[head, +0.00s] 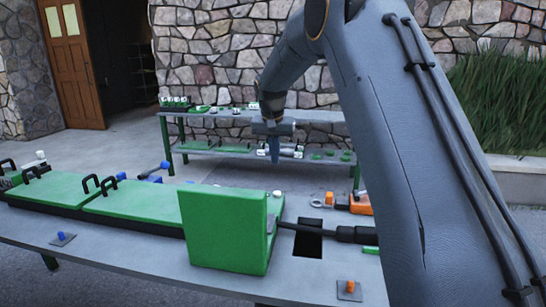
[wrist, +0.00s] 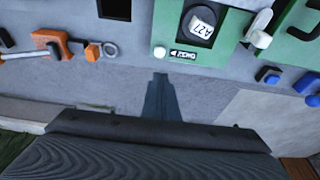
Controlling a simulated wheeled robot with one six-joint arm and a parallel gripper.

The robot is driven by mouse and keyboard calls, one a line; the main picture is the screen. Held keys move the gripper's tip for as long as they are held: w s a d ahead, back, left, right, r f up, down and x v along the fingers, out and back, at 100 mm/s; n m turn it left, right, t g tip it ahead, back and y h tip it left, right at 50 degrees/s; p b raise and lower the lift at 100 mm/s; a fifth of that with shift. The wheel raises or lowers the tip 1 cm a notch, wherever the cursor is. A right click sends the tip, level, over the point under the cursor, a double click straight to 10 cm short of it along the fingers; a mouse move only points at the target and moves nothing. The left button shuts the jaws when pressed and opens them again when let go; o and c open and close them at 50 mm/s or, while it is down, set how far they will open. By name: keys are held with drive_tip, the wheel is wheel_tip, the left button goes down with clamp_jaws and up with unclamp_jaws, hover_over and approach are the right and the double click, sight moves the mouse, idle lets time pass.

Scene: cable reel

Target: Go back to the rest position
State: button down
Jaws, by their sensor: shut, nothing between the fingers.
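My gripper (head: 274,158) hangs pointing down above the far side of the grey workbench (head: 120,252), with its fingers together and nothing between them. In the wrist view its closed fingers (wrist: 159,80) point towards the bench edge, short of a green panel (wrist: 240,20). The fingers look apart from everything on the bench. My arm fills the right of the head view and hides part of the bench there.
A raised green block (head: 225,230) stands at the bench front, beside a dark square opening (head: 308,240) and a black cable (head: 330,232). An orange tool (head: 358,203) lies behind. A loaded shelf (head: 235,115) stands behind the bench by the stone wall.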

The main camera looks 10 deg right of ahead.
drive_tip(key=s+f+n+g, duration=0.1)
drive_tip(key=s+f, duration=0.4)
drive_tip(key=s, duration=1.6)
drive_tip(key=s+f+n+g+y, duration=0.1)
drive_tip(key=s+f, duration=0.5)
drive_tip(key=s, duration=1.6)
drive_tip(key=shift+d+n+g, duration=0.2)
drive_tip(key=shift+n+g, duration=0.3)
drive_tip(key=shift+n, duration=0.7)
drive_tip(key=shift+s+f, duration=0.1)
